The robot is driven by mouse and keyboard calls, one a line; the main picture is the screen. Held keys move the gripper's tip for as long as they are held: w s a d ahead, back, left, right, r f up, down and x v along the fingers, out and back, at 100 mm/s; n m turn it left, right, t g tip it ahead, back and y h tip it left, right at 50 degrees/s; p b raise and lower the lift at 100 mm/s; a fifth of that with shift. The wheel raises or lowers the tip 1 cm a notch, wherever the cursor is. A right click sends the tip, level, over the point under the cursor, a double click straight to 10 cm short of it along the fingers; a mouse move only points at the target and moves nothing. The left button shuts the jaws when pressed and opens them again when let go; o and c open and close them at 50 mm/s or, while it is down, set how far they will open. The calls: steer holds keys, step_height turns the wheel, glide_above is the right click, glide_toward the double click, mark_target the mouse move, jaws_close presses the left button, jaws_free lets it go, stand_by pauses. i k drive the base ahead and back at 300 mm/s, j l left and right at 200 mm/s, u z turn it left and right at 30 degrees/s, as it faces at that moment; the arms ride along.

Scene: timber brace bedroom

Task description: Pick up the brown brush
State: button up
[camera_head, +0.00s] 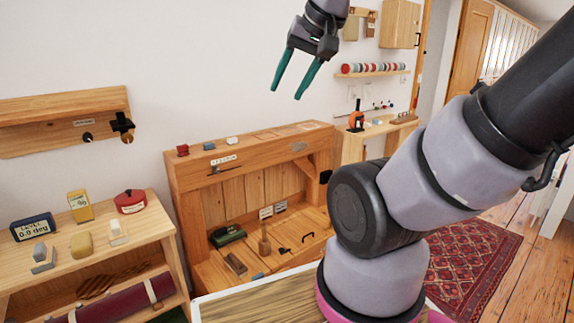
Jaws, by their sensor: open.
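My gripper (286,93) hangs high in front of the white wall, above the workbench. Its two teal fingers point down, apart, with nothing between them. On the workbench's lower surface (215,277) lies a small brown block-like thing (236,265) that may be the brown brush. My gripper is well above both and touches neither. My arm crosses the right side of the view.
A green item (227,235) and small dark tools (284,251) share the recessed bench. Its upper shelf (250,148) overhangs them. A side table (150,222) with small devices stands left. A red rug (465,265) lies on the floor at right.

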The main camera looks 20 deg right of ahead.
mark_target(236, 265)
steer(key=z, duration=0.45)
steer(key=i+j+z, duration=0.15)
steer(key=z, duration=0.2)
steer(key=i+j+z, duration=0.1)
steer(key=j+z, duration=0.6)
steer(key=i+j, duration=0.1)
steer(key=j, duration=0.3)
steer(key=i+j, duration=0.1)
steer(key=j, duration=0.25)
steer(key=i+j, duration=0.1)
steer(key=j, duration=0.3)
